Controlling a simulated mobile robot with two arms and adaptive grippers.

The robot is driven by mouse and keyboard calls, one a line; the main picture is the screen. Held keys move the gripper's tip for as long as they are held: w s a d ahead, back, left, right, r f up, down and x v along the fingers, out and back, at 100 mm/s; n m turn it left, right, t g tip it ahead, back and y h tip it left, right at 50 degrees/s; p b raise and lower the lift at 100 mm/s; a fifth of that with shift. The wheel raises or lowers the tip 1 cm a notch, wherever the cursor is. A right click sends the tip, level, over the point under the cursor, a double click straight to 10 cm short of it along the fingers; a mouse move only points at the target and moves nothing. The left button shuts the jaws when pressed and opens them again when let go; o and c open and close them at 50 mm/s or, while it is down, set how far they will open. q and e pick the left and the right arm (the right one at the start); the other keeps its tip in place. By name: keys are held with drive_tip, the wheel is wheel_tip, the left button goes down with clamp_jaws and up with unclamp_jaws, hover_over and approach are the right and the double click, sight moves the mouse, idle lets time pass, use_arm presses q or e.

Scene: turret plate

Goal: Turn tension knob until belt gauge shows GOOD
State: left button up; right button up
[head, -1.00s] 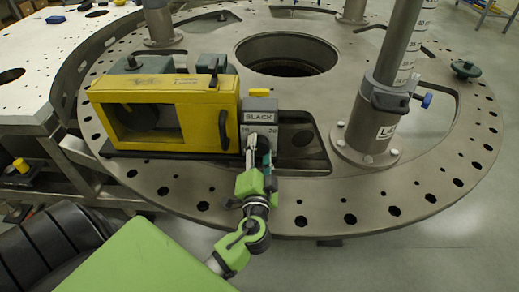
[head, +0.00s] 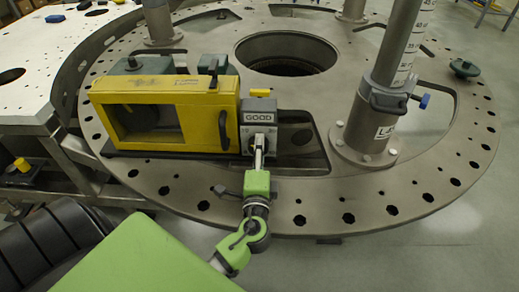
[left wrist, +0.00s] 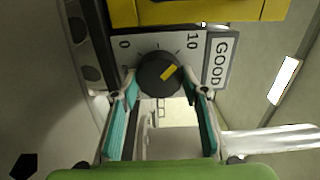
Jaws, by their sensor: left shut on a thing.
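The belt gauge (head: 259,117) is a small label plate on the grey box beside the yellow housing, and it reads GOOD. It also shows in the left wrist view (left wrist: 221,61), turned sideways. The tension knob (left wrist: 157,74) is black with a yellow pointer mark, on a pale dial face marked 0 and 10. My left gripper (head: 258,150) reaches the front of the grey box. In the left wrist view its teal-padded fingers (left wrist: 162,97) are on either side of the knob and shut on it. The gripper hides the knob in the head view. My right gripper is not in view.
The yellow housing (head: 226,101) with a clear window stands left of the gauge box on the round turret plate (head: 420,185). A grey post (head: 370,125) with a blue-handled clamp rises to the right. The plate's front rim has several holes.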

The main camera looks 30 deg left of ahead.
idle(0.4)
use_arm(q)
drive_tip(key=o, duration=1.1)
drive_tip(key=shift+o, duration=0.2)
drive_tip(key=shift+s+d, duration=0.1)
drive_tip(key=shift+s, duration=0.05)
drive_tip(key=v, duration=1.1)
drive_tip(key=shift+s+d, duration=0.1)
drive_tip(key=shift+s, duration=0.25)
drive_tip(key=shift+f, duration=0.1)
